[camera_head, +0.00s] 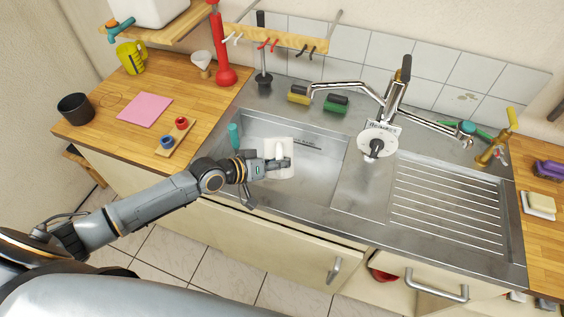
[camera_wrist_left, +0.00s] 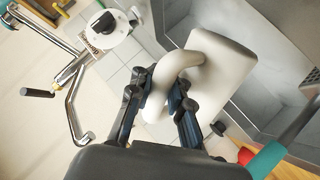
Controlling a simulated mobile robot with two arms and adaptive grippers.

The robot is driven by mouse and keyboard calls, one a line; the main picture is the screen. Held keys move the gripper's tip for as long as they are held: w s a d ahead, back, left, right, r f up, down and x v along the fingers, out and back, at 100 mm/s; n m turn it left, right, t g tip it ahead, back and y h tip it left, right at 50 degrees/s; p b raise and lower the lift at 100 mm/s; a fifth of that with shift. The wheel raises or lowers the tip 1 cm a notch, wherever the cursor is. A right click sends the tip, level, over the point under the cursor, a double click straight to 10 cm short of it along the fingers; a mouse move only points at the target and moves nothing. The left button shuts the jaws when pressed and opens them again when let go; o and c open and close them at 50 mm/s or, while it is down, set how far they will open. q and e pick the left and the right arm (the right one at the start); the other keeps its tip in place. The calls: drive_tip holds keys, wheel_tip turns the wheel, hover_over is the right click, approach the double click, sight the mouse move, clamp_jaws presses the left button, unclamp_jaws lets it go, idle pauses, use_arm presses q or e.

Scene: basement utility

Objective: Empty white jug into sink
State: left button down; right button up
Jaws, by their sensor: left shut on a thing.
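The white jug (camera_head: 271,147) is over the left basin of the steel sink (camera_head: 315,150) in the head view. In the left wrist view the jug (camera_wrist_left: 222,66) looks tilted, with its looped handle toward my fingers. My left gripper (camera_head: 284,163) is shut on the jug's handle, and in the left wrist view its fingers (camera_wrist_left: 168,102) sit on both sides of the handle. The jug's opening and any contents are hidden. I cannot tell whether the jug touches the basin. My right gripper is not in view.
A chrome tap (camera_head: 385,95) with a round white tag stands behind the basin. A yellow sponge (camera_head: 298,95) and a green sponge (camera_head: 335,105) lie on the back rim. The ribbed drainboard (camera_head: 445,200) at right is clear. A teal-handled item (camera_head: 234,135) is at the basin's left.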

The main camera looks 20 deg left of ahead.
sight(281, 152)
use_arm(q)
drive_tip(key=shift+w+r, duration=0.1)
drive_tip(key=shift+w+a+r+n+g+b, duration=0.2)
drive_tip(key=shift+w+r+n+g+b, duration=0.15)
drive_tip(key=shift+w+n+g, duration=0.3)
drive_tip(key=shift+s+g, duration=0.15)
drive_tip(key=shift+g, duration=0.1)
idle(0.8)
drive_tip(key=shift+w+a+n+g+b, duration=0.2)
drive_tip(key=shift+w+n+g+b, duration=0.15)
drive_tip(key=shift+w+g, duration=0.1)
idle(0.3)
drive_tip(key=shift+w, duration=0.1)
idle(2.1)
drive_tip(key=shift+w+a+g+h, duration=0.1)
drive_tip(key=shift+w+g+h, duration=0.1)
drive_tip(key=shift+g+h, duration=0.1)
drive_tip(key=shift+n+b, duration=0.3)
idle(1.2)
